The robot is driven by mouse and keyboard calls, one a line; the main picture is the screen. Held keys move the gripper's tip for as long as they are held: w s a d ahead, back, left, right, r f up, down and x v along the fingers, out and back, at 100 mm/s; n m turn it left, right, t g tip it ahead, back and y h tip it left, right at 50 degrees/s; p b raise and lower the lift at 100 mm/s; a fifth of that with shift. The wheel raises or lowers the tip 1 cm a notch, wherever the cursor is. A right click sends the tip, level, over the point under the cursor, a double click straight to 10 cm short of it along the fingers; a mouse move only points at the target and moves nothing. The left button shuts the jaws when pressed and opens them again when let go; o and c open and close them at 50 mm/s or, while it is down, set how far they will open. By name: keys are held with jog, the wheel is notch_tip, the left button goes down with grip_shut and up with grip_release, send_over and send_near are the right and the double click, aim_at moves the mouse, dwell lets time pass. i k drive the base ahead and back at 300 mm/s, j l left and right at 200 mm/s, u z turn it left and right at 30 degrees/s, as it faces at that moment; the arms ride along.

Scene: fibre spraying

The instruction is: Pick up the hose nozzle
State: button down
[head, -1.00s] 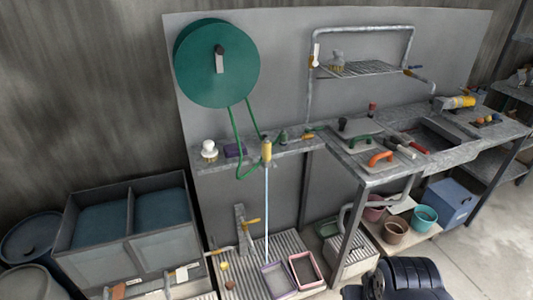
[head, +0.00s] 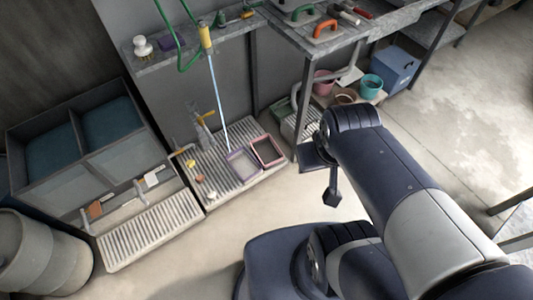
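The hose nozzle (head: 205,36) is yellow and hangs at the front edge of the grey wall shelf, at the end of the green hose (head: 180,52). A thin pale-blue line, like a jet of water, runs from it down to the slatted floor grate (head: 208,183). My gripper (head: 332,196) is at the end of my dark arm, low in front of the bench and well to the right of and below the nozzle. The two are far apart. The fingers are small and dark, seen at an angle, so their opening does not show. Nothing is visibly held.
Two shallow frames, purple (head: 243,176) and pink (head: 281,153), lie on the grate. The workbench (head: 349,40) carries tools; pots and a blue box (head: 392,69) are below. Open concrete floor lies right.

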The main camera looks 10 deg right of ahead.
aim_at(203, 29)
jog(key=i+u, duration=0.15)
jog(key=i, duration=0.3)
jog(key=i+l+u, duration=0.15)
jog(key=i, duration=0.25)
jog(key=i+l+u, duration=0.15)
jog(key=i, duration=0.3)
